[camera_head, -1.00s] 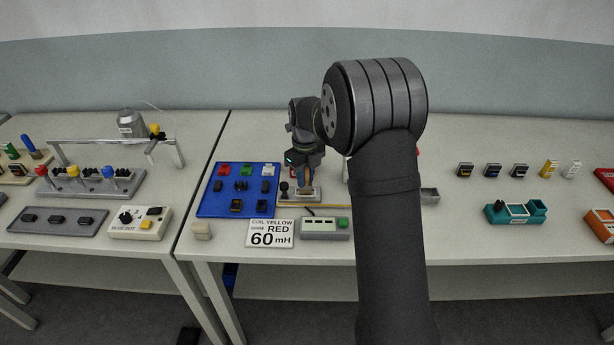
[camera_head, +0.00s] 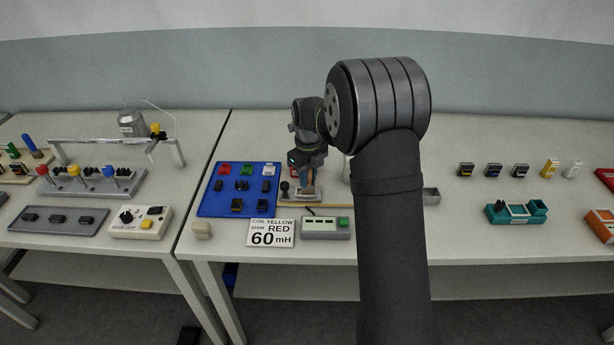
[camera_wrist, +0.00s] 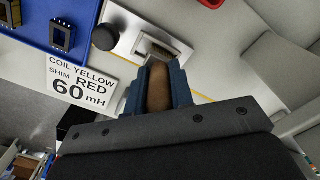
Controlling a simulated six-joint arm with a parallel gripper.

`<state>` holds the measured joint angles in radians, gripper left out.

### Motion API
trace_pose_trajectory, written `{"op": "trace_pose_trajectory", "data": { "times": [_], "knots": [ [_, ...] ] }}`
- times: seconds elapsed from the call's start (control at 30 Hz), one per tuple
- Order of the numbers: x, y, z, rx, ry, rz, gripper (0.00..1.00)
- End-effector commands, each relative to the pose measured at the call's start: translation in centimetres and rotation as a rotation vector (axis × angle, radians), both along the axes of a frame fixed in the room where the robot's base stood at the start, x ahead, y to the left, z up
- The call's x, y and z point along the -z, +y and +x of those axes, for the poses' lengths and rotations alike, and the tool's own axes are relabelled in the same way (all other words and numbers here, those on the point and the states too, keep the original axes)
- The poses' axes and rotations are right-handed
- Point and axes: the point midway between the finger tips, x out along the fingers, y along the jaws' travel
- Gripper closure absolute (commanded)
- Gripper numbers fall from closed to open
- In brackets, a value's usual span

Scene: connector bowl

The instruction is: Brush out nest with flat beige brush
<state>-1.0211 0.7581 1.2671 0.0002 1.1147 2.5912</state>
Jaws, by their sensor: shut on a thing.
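My gripper (camera_head: 308,178) is shut on the brush. The brush's brown handle (camera_wrist: 157,88) shows between the blue-grey fingers in the wrist view (camera_wrist: 158,96). The brush points down at the nest, a pale metal block (camera_wrist: 126,32) with a dark recess (camera_wrist: 162,47), on the table right of the blue mat. The brush tip is at or just over the near side of the recess; I cannot tell whether it touches. In the head view the nest (camera_head: 313,197) is partly hidden by the gripper and brush.
A black knob (camera_wrist: 105,37) stands at the nest's left end. The blue mat (camera_head: 210,205) with colored parts lies to the left. A "60 mH" sign (camera_head: 270,233) and a grey-green device (camera_head: 325,228) stand in front.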

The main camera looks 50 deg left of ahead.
Motion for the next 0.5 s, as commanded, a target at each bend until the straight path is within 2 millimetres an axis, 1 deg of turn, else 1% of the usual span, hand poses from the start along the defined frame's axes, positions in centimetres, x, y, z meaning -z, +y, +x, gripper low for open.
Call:
{"op": "trace_pose_trajectory", "data": {
  "times": [0.33, 0.5],
  "knots": [
    [-0.10, 0.94, -0.97, 0.000, 0.001, 0.000, 1.00],
    [-0.13, 0.96, -0.99, 0.000, 0.001, 0.000, 1.00]
  ]
}}
